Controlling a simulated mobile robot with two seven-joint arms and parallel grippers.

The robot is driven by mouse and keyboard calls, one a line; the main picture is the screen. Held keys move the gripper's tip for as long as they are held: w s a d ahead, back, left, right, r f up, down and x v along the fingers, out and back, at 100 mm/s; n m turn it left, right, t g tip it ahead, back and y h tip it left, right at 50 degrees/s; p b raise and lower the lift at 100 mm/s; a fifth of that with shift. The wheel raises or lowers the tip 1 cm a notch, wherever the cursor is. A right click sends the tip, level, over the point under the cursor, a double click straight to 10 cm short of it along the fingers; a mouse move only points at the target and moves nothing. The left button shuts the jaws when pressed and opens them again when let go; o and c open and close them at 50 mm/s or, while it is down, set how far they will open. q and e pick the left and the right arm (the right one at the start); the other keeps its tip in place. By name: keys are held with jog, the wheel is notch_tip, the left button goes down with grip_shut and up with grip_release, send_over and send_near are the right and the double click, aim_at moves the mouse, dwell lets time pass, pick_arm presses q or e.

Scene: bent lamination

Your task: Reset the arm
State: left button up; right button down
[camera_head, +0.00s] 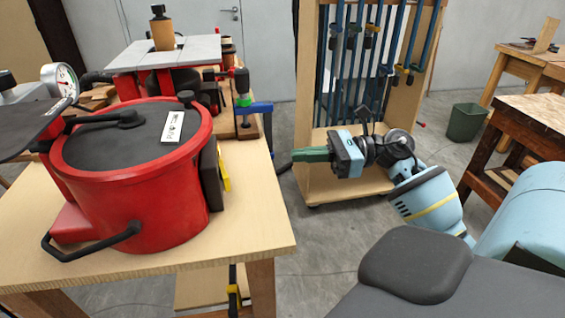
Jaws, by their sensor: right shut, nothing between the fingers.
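My right arm (430,200) comes in from the lower right in light blue with a yellow band. It ends in my right gripper (308,155), whose green fingers point left and are shut with nothing between them. The gripper hangs in the air, right of the wooden table (262,225) and in front of the clamp rack. It appears apart from the red pot-like vessel (140,205) on that table. My left gripper is not in view.
The vessel has a dark lid (105,140) and a black handle low in front. Behind it stands a machine with a grey top (165,55). A wooden rack (308,100) holds several blue clamps. A green bin (466,122) and wooden workbenches (540,112) stand at right.

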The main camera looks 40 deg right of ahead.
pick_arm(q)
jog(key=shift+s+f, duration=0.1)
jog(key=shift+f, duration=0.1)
pick_arm(e)
jog(key=shift+s+d, duration=0.15)
jog(key=shift+d, duration=0.3)
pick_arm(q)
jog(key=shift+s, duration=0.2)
pick_arm(e)
jog(key=shift+a, duration=0.1)
